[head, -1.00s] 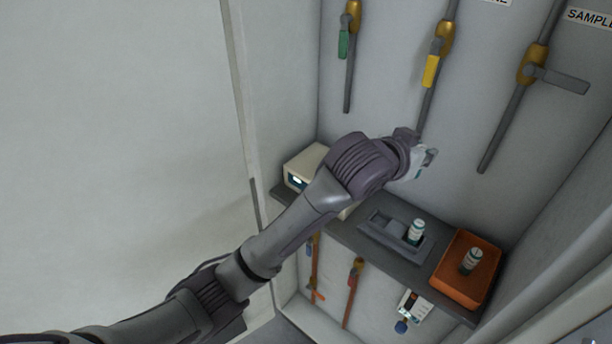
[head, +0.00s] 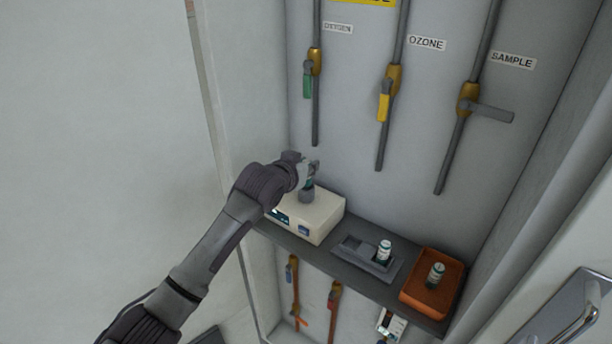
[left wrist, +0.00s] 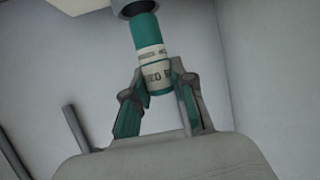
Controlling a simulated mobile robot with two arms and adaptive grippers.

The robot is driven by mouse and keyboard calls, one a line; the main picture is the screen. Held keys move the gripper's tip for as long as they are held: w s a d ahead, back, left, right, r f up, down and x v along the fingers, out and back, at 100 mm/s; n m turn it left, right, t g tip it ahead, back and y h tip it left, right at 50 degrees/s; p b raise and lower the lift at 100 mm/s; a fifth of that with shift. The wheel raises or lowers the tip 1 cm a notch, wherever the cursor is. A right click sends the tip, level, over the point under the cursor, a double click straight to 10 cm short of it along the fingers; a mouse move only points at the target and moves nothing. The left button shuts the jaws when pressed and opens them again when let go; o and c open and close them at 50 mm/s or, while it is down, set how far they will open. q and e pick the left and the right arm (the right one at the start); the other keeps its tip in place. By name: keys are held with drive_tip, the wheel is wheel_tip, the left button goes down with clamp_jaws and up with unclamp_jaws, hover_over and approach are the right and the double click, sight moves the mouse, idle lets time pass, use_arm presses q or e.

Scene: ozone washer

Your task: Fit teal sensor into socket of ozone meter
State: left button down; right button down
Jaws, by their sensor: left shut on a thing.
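The ozone meter (head: 318,220), a cream box with a small display, stands at the left end of the shelf. Its grey round socket (head: 306,196) is on top and also shows at the top of the left wrist view (left wrist: 133,7). My left gripper (head: 308,168) is above the meter, shut on the teal sensor (left wrist: 148,45), which has a white label band. The sensor's far end meets the socket rim; I cannot tell how deep it sits. In the head view only a little teal (head: 309,184) shows below the fingers. My right gripper is out of view.
On the grey shelf (head: 350,272), a dark tray (head: 352,246) holds a white-labelled sensor (head: 384,250), and an orange bin (head: 452,290) holds another (head: 436,273). Pipes with valve handles line the wall above and below. A door handle (head: 570,325) is at lower right.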

use_arm(q)
drive_tip(key=f, duration=0.2)
drive_tip(key=f+p, duration=0.1)
drive_tip(key=shift+s+a+f, duration=0.15)
drive_tip(key=shift+s+f, duration=0.15)
drive_tip(key=shift+f, duration=0.3)
drive_tip(key=shift+w+f, duration=0.2)
drive_tip(key=shift+w, duration=0.05)
drive_tip(key=shift+r, duration=0.15)
drive_tip(key=c, duration=1.4)
unclamp_jaws()
drive_tip(key=o, duration=0.4)
